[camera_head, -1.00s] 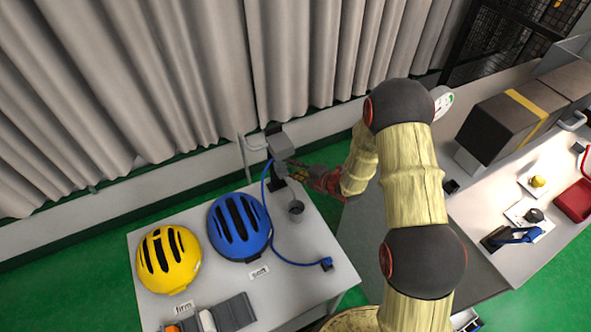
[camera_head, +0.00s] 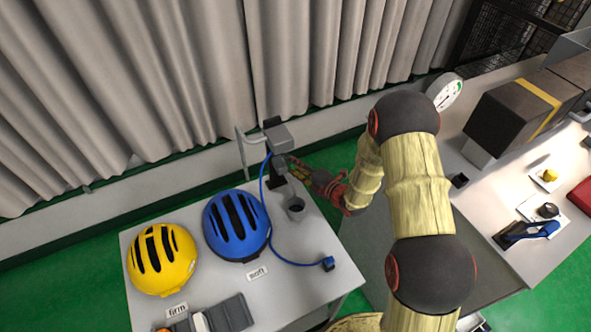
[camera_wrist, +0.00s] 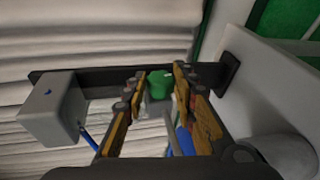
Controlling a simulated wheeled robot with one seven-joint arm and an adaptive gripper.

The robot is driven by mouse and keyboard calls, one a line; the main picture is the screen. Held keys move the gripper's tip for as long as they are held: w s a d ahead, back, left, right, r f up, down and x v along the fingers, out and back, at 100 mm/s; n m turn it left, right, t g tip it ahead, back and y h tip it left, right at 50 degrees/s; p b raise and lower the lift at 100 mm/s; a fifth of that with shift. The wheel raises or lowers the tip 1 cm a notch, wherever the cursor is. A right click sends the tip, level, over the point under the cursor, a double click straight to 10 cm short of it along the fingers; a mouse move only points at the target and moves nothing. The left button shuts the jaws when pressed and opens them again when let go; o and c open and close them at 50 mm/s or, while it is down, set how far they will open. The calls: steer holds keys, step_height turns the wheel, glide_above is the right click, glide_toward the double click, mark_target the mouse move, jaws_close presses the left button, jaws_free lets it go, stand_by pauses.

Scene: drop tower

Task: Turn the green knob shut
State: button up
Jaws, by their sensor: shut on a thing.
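The green knob (camera_wrist: 159,83) shows in the wrist view, between the fingertips of my gripper (camera_wrist: 159,80). The fingers are shut on its two sides. In the head view my gripper (camera_head: 294,166) reaches in from the right to the grey box-like device (camera_head: 279,137) at the back of the small table. The knob itself is hidden or too small to make out there. A blue hose (camera_head: 264,190) hangs from the device and runs over the table to a blue end piece (camera_head: 328,263). A grey cup (camera_head: 296,207) stands below the device.
A blue helmet (camera_head: 237,250) and a yellow helmet (camera_head: 162,285) lie on the small table (camera_head: 310,240), beside labels reading "soft" (camera_head: 257,273) and "firm" (camera_head: 177,310). Grey curtains (camera_head: 200,70) hang behind. A bench with dark boxes (camera_head: 512,117) stands right.

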steer(key=shift+s+f, duration=0.15)
steer(key=shift+f, duration=0.1)
steer(key=o, duration=1.1)
steer(key=shift+r, duration=0.1)
steer(key=shift+r+p, duration=0.15)
steer(key=shift+p, duration=0.15)
steer(key=shift+w+r+g+p, duration=0.2)
steer(key=shift+r+g+p, duration=0.1)
steer(key=shift+p, duration=0.5)
steer(key=g+h+p, duration=0.1)
steer(key=g+p, duration=0.1)
steer(key=p, duration=0.2)
steer(key=shift+r, duration=0.15)
steer(key=v, duration=0.7)
steer(key=s+a+r+n+g+y+b, duration=0.1)
steer(key=s+a+r+n+g, duration=0.15)
steer(key=r+n, duration=0.35)
steer(key=s+a+r+n+g+y+b, duration=0.1)
steer(key=s+a+r+n+y, duration=0.1)
steer(key=s+a+r+n, duration=0.25)
steer(key=shift+s+a+r+n+g+h+b, duration=0.2)
steer(key=shift+s+r+n+g+b, duration=0.25)
steer(key=shift+s+r+n, duration=1.05)
steer(key=shift+s+a+r+n+g+h+b, duration=0.25)
steer(key=shift+s+r+n+g, duration=0.35)
steer(key=shift+s+n, duration=1.65)
steer(key=shift+s+a+r+n+g+h+b, duration=0.15)
steer(key=shift+s+r+n+g+b, duration=0.3)
steer(key=shift+s+r+n, duration=1.45)
